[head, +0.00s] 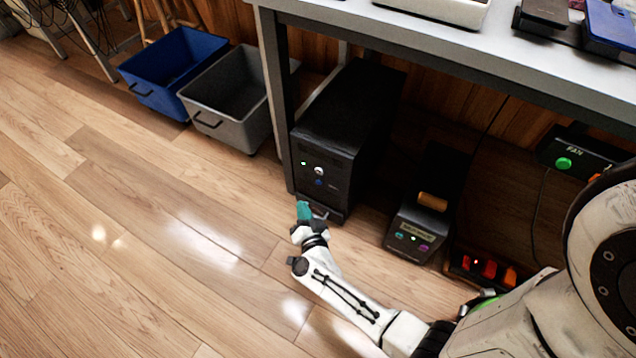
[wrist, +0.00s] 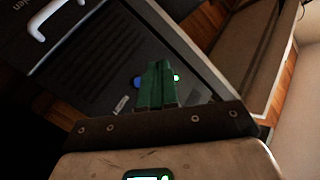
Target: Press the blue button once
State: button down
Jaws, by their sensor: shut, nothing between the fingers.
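A black computer tower (head: 345,125) stands on the floor under the table. Its front panel has a small blue button (head: 319,182), below a white button (head: 319,171) and beside a small green light (head: 303,163). My gripper (head: 303,208) is shut and empty, in front of the tower's lower left front, lower in the picture than the blue button. In the wrist view my green fingers (wrist: 157,66) point at the front panel, and the blue button (wrist: 137,82) shows just left of them. A bright light shows just right of the fingers. The fingers hide part of the panel between.
A grey table (head: 430,50) spans above the tower, with a leg at its left. A blue bin (head: 150,88) and a grey bin (head: 215,130) stand left. A small dark device (head: 405,238) and a lit power strip (head: 465,265) are right. Floor at left is clear.

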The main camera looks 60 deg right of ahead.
jog(key=shift+w+d+b, duration=0.1)
jog(key=shift+d+b, duration=0.3)
jog(key=shift+d, duration=2.5)
jog(key=shift+d, duration=0.1)
jog(key=shift+d, duration=0.35)
jog(key=shift+d, duration=0.45)
dwell(0.6)
jog(key=shift+a, duration=0.15)
jog(key=shift+a+p, duration=0.3)
jog(key=shift+a, duration=0.4)
jog(key=shift+a, duration=0.1)
jog(key=shift+a+p, duration=0.7)
jog(key=shift+a, duration=1.75)
